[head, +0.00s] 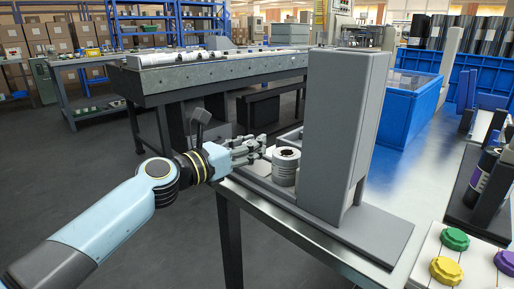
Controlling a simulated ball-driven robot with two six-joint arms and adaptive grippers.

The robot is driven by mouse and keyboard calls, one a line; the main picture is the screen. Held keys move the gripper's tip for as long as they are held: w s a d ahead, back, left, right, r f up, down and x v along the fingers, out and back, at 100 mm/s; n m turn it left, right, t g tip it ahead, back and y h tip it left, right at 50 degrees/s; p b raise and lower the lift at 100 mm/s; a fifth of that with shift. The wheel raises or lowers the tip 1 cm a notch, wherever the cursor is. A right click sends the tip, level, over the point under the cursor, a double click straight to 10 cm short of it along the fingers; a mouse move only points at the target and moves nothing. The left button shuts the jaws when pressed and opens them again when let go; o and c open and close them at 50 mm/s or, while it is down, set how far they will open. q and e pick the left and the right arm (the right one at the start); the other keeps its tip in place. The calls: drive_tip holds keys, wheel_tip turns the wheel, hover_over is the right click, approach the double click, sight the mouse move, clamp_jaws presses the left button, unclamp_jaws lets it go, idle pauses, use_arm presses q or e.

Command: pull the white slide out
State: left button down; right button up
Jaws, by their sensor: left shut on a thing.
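My left arm comes in from the left, and its gripper (262,148) is at the left side of the grey machine. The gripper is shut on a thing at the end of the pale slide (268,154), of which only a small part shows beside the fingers. The fingers cover most of the held part. A ribbed grey cylinder (285,168) with a dark hole in its top stands just right of the fingertips. My right gripper is not in view.
A tall grey housing (342,130) rises from the machine's base plate (372,234), right of the gripper. Green and yellow knobs (446,268) sit at the lower right. A long workbench (215,74) stands behind. The floor left of the table is open.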

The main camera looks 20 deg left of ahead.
use_arm(q)
drive_tip(key=c, duration=1)
unclamp_jaws()
drive_tip(key=shift+w+a, duration=0.1)
drive_tip(key=shift+a, duration=0.2)
drive_tip(key=shift+c, duration=0.2)
drive_tip(key=v, duration=1.2)
